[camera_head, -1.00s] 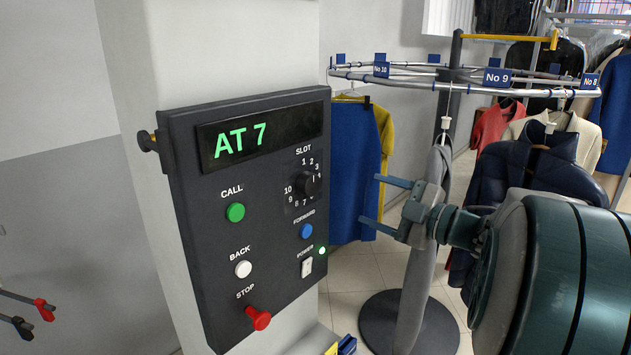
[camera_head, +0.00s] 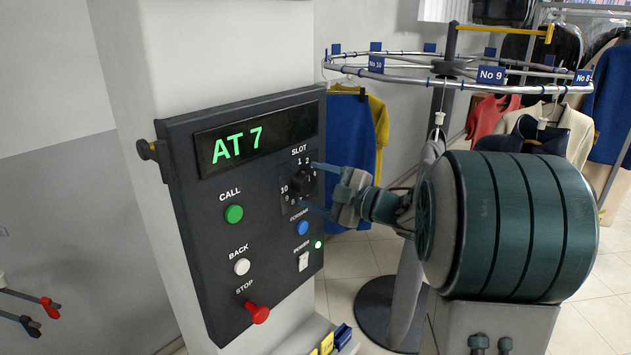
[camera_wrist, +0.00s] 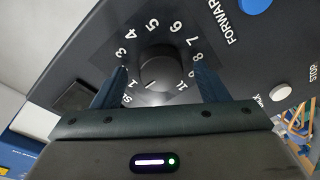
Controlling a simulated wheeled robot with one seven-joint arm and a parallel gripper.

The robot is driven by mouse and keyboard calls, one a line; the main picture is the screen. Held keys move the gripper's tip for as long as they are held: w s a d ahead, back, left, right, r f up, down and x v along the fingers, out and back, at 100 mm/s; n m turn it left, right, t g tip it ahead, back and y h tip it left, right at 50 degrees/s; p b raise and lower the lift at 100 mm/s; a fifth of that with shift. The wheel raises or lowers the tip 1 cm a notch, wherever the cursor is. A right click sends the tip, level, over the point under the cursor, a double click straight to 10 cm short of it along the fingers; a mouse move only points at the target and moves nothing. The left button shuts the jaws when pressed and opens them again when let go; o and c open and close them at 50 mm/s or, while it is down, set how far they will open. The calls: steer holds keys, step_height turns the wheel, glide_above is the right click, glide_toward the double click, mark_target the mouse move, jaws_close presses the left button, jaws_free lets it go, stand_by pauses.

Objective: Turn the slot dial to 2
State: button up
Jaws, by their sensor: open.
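The slot dial (camera_head: 304,183) is a round black knob on the dark control panel (camera_head: 270,225), ringed by white numbers. In the wrist view the dial (camera_wrist: 158,70) lies between my two fingers, which stand apart on either side of it. My gripper (camera_head: 318,187) is open at the panel's right side, and its fingers partly cover the dial's numbers in the head view. My gripper also shows in the wrist view (camera_wrist: 161,88). I cannot tell whether a finger touches the knob. The number that the dial points to is unclear. The green display (camera_head: 240,144) reads AT 7.
A garment rail (camera_head: 470,83) with hanging clothes stands behind my arm.

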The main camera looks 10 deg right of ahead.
steer(key=shift+w+a, duration=0.2)
steer(key=shift+w, duration=0.05)
steer(key=c, duration=1)
steer(key=shift+m, duration=0.4)
steer(key=shift+f+m+p, duration=0.1)
steer(key=shift+m+p, duration=0.2)
steer(key=shift+m, duration=2.2)
steer(key=shift+t, duration=0.4)
